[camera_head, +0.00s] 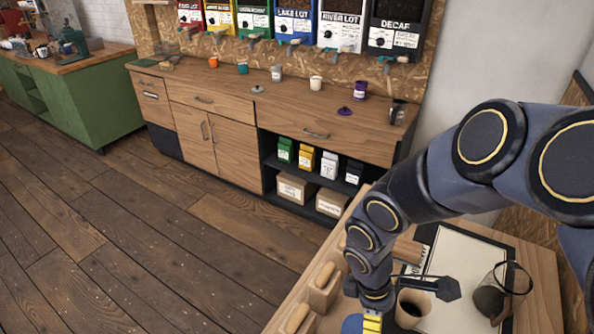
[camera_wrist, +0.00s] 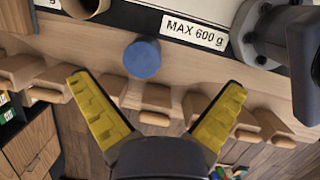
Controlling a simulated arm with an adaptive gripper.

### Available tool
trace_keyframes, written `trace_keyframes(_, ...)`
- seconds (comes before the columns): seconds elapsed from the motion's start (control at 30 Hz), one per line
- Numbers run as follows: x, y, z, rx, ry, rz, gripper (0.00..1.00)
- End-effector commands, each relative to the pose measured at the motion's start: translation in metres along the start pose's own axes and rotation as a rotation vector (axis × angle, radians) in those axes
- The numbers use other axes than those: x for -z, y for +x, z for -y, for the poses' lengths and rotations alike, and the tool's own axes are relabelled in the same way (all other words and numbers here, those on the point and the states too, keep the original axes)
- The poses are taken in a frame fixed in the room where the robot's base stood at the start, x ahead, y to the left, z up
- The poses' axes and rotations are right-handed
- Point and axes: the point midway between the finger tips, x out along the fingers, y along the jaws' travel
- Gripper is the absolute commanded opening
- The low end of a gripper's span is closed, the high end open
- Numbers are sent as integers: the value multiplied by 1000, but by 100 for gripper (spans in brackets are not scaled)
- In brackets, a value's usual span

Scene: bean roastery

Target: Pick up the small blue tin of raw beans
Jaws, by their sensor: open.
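The small blue tin (camera_wrist: 142,57) stands on the wooden bench in the wrist view, seen from above as a round blue lid. In the head view a blue patch (camera_head: 352,324) at the bottom edge appears to be the same tin, partly cut off. My gripper (camera_wrist: 157,88) is open in the wrist view, its two yellow fingers spread wide with nothing between them. The tin lies beyond the fingertips, a little left of the middle between them. In the head view my gripper (camera_head: 372,323) is at the bottom edge, beside the blue patch.
A "MAX 600 g" label (camera_wrist: 195,30) lies just beyond the tin. A grey metal fitting (camera_wrist: 277,30) stands right.

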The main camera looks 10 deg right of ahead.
Motion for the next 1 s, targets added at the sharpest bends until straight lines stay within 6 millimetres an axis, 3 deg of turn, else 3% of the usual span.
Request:
trace_keyframes(0.1, 19, 33, -14, -4, -218, -59, 100)
trace_keyframes(0.3, 40, 59, -25, -33, -415, -139, 100)
trace_keyframes(0.77, 49, 92, -26, -40, -443, -148, 100)
trace_keyframes(1.0, 59, 120, -26, -41, -444, -144, 100)
